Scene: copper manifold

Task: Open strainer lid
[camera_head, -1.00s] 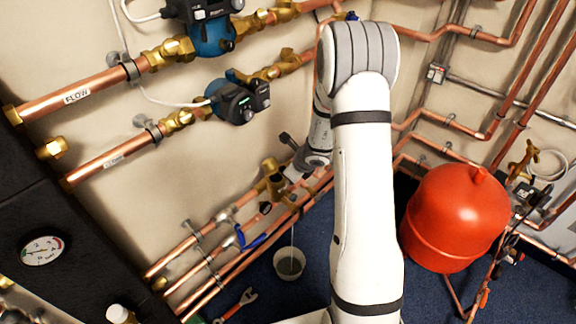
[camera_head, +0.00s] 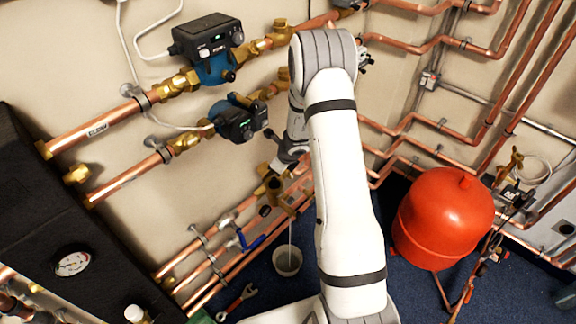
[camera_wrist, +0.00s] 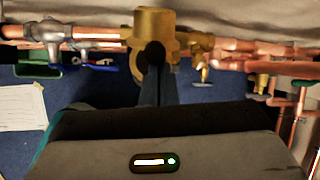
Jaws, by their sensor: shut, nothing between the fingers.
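The brass strainer (camera_head: 270,188) sits on the lower copper pipe run against the wall. In the wrist view its brass body (camera_wrist: 153,22) fills the top middle, with a ring-like part hanging below.
A grey bucket (camera_head: 287,261) stands on the blue floor below the strainer. A blue-handled valve (camera_head: 250,241) is left of it, and a wrench (camera_head: 238,300) lies on the floor. Two pumps are on the pipes above. A red tank (camera_head: 442,218) stands right of my arm.

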